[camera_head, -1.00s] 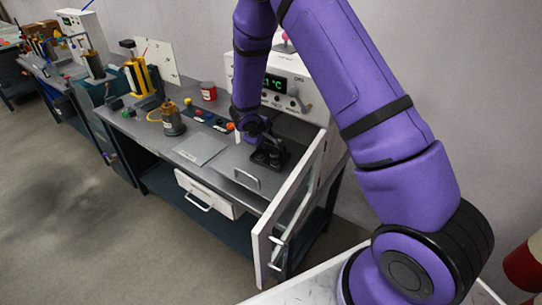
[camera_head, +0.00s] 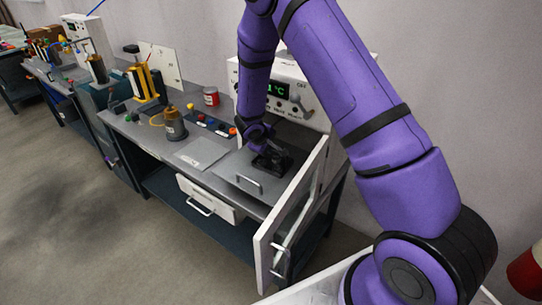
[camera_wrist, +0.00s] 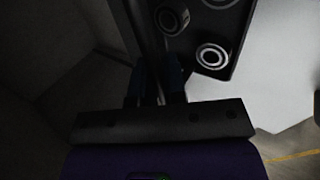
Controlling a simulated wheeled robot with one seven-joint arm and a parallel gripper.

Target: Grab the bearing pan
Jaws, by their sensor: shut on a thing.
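The bearing pan (camera_wrist: 215,40) is a dark tray with ring-shaped bearings in it, at the upper right of the wrist view. In the head view it is a small black shape (camera_head: 274,160) at the open front of the heating oven. My gripper (camera_wrist: 155,88) is shut on the bearing pan. A grey bar at the pan's left side runs between the two fingers. In the head view my gripper (camera_head: 262,140) is at the pan, and the forearm partly hides the oven front. The exact contact is dark and hard to make out.
The oven (camera_head: 310,92) has a lit green display. Its white door (camera_head: 292,215) stands open toward the front right. A brass-coloured pot (camera_head: 174,124), a red can (camera_head: 211,97) and a flat grey plate (camera_head: 201,152) are on the bench to the left.

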